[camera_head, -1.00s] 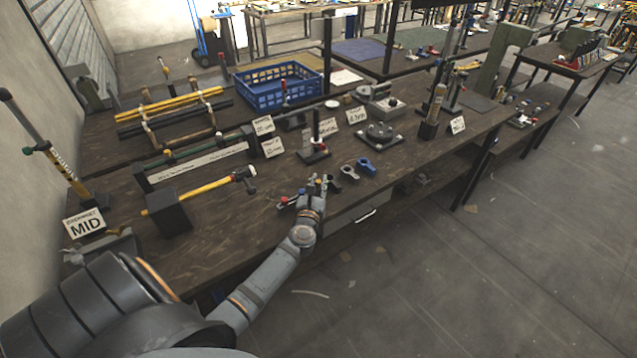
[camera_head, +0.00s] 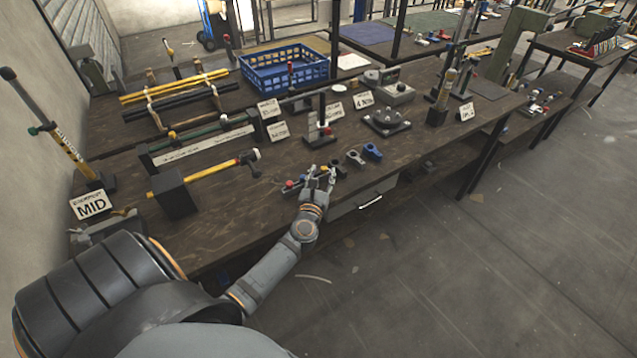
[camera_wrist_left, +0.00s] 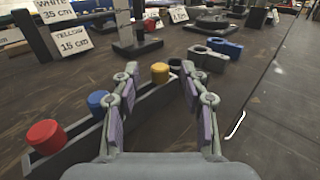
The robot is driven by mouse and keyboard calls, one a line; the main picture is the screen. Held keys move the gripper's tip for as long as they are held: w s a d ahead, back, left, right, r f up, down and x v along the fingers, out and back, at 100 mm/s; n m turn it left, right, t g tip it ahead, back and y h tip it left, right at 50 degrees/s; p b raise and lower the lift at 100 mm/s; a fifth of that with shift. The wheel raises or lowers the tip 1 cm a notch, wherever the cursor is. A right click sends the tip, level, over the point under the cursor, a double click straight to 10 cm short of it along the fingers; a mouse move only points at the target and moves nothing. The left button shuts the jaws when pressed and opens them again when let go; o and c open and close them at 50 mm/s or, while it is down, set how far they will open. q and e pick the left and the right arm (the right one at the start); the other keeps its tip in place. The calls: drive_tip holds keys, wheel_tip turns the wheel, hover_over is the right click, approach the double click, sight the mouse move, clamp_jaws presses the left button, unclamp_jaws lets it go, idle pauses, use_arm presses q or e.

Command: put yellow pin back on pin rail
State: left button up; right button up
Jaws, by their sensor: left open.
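The pin rail (camera_wrist_left: 72,153) is a narrow dark grey bar near the bench's front edge. A red pin (camera_wrist_left: 46,136), a blue pin (camera_wrist_left: 97,101) and the yellow pin (camera_wrist_left: 160,72) show along it in the left wrist view. My left gripper (camera_wrist_left: 164,84) is open, and the yellow pin's round head shows between its fingers, apart from both. The pin's lower part is hard to make out. In the head view my left gripper (camera_head: 321,174) is low over the rail and hides much of it. My right gripper is not in view.
A dark round piece (camera_wrist_left: 175,65) is just beyond the yellow pin. Grey and blue clamps (camera_head: 372,151) lie to the right of the gripper. A small stand (camera_head: 320,130) is behind it, and a yellow-handled hammer (camera_head: 207,172) lies on a block at left.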

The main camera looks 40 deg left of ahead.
use_arm(q)
drive_tip(key=v, duration=0.9)
drive_tip(key=shift+s+r, duration=0.1)
drive_tip(key=shift+s, duration=0.05)
drive_tip(key=shift+d, duration=0.1)
